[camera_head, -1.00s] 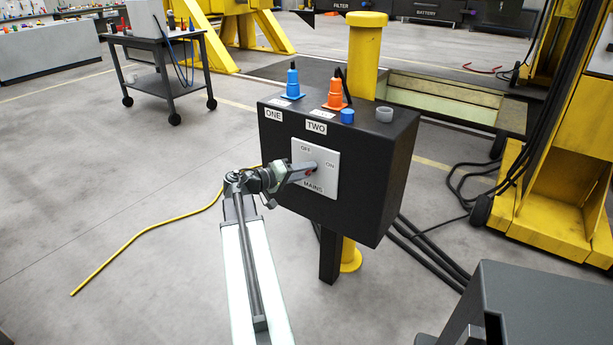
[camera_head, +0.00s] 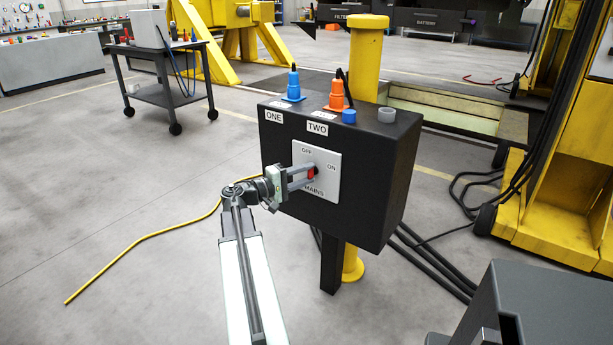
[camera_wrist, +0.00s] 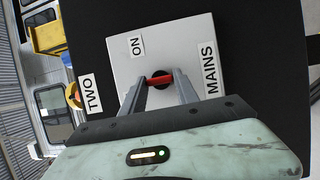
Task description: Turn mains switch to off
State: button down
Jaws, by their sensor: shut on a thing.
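The mains switch is a small red handle (camera_head: 310,174) on a black hub, on a light grey plate (camera_head: 328,186) marked OFF, ON and MAINS. The plate is on the front of a black box (camera_head: 375,185). My gripper (camera_head: 311,171) reaches it from the left, its two fingers shut on the red handle. In the wrist view the red handle (camera_wrist: 159,80) lies between the fingertips (camera_wrist: 160,80). The handle stands roughly upright on the plate, in line with the OFF label (camera_head: 306,150). In the wrist view the OFF label is hidden behind my gripper.
A blue plug (camera_head: 293,85), an orange plug (camera_head: 337,98), a blue cap (camera_head: 349,116) and a grey ring (camera_head: 385,113) sit on the box top. A yellow post (camera_head: 366,60) stands behind it. A yellow cable (camera_head: 130,246) and black cables (camera_head: 435,262) lie on the floor.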

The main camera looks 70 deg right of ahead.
jog(key=c, duration=0.9)
grip_release()
jog(key=v, duration=0.8)
